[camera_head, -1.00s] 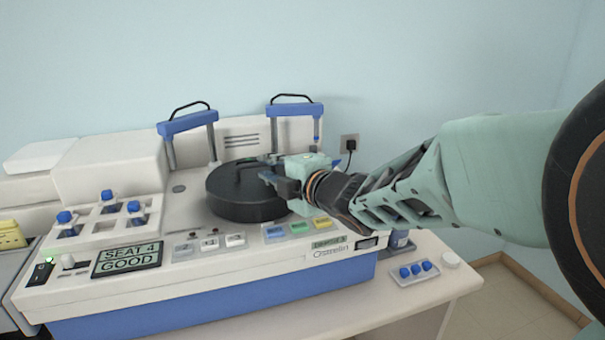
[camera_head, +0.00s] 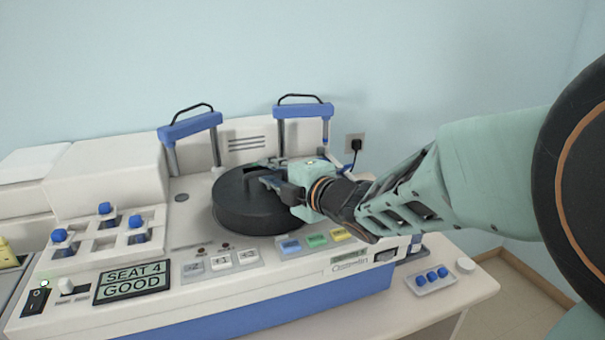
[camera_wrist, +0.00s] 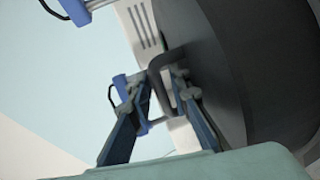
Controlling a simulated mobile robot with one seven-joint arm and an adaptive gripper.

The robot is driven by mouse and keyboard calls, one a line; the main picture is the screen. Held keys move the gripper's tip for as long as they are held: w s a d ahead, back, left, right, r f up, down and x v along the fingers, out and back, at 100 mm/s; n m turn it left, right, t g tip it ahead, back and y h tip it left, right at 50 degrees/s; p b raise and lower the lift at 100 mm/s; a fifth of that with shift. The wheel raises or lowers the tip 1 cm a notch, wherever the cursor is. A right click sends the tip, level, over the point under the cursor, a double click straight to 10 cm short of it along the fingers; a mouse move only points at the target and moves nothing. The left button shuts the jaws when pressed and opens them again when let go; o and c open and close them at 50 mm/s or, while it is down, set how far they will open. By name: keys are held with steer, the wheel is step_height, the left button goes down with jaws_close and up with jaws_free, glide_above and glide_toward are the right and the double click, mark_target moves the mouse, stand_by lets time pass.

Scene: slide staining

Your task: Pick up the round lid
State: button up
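The round lid (camera_head: 250,216) is a black disc with a raised handle, sitting on top of the white machine. In the wrist view the lid (camera_wrist: 225,70) fills the right side, and its dark handle loop (camera_wrist: 154,68) shows near the fingertips. My gripper (camera_head: 266,180) reaches in from the right, low over the lid's top at the handle. In the wrist view the fingers of my gripper (camera_wrist: 157,90) are apart, with the handle at or between their tips. Contact is not clear. In the head view the gripper hides part of the handle.
The machine (camera_head: 60,298) has buttons, a screen (camera_head: 132,283) reading "SEAT 4 GOOD", and two blue-topped posts (camera_head: 190,126) (camera_head: 303,110) behind the lid. A small tray with blue knobs (camera_head: 432,284) lies on the table at right. A wall socket (camera_head: 354,144) is behind.

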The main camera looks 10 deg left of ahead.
jaws_close()
steer(key=shift+r, duration=0.15)
